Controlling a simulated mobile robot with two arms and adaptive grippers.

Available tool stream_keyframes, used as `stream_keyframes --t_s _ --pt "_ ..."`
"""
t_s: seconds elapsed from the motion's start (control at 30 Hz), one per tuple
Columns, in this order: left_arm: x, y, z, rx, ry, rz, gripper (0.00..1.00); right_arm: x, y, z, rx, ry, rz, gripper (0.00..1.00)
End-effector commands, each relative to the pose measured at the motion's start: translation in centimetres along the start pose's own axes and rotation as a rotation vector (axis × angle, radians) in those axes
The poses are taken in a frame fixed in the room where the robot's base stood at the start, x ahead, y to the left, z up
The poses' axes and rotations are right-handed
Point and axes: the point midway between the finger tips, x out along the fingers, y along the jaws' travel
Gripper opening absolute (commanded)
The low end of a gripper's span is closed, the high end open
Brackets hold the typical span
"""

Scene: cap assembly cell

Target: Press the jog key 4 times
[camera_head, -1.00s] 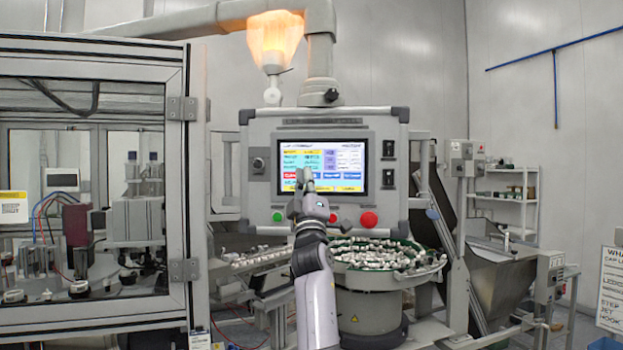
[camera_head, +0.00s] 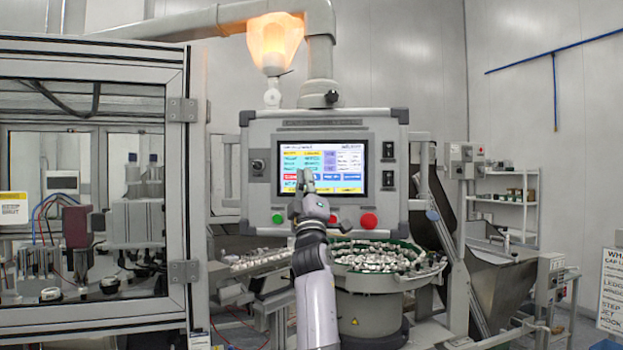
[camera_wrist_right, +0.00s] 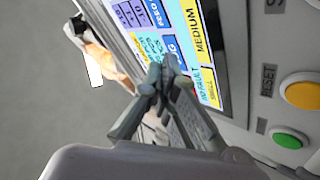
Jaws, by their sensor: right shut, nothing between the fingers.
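The touch screen (camera_head: 322,160) is lit on the grey operator panel and shows rows of coloured keys. My right gripper (camera_head: 304,178) is shut and empty, its fingertips in front of the lower left part of the screen. In the right wrist view the gripper (camera_wrist_right: 162,70) points at the lower key rows of the screen (camera_wrist_right: 205,50), close to a blue key (camera_wrist_right: 171,46) whose label is partly hidden and may read JOG. Whether the tips touch the glass I cannot tell. My left gripper is not in view.
Below the screen are a green button (camera_head: 277,217) and a large red button (camera_head: 369,221); two black switches (camera_head: 388,150) sit to its right. A bowl feeder full of caps (camera_head: 385,257) stands below the panel. A glazed machine enclosure (camera_head: 175,60) is on the left.

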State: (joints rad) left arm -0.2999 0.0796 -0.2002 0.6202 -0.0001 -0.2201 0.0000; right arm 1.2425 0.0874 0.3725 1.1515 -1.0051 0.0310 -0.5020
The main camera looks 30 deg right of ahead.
Motion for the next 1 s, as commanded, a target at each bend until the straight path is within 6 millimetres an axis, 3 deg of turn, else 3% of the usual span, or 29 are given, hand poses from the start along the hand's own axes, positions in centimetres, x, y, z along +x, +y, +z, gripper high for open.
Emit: stream_keyframes --t_s 0.67,1.0 --pt "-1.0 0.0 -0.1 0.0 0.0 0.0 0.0 -1.1 0.9 -0.8 -0.002 -0.001 0.0 0.0" --pt "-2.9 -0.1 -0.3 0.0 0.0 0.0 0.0 -3.4 2.6 -2.5 -0.003 0.0 0.0 0.0"
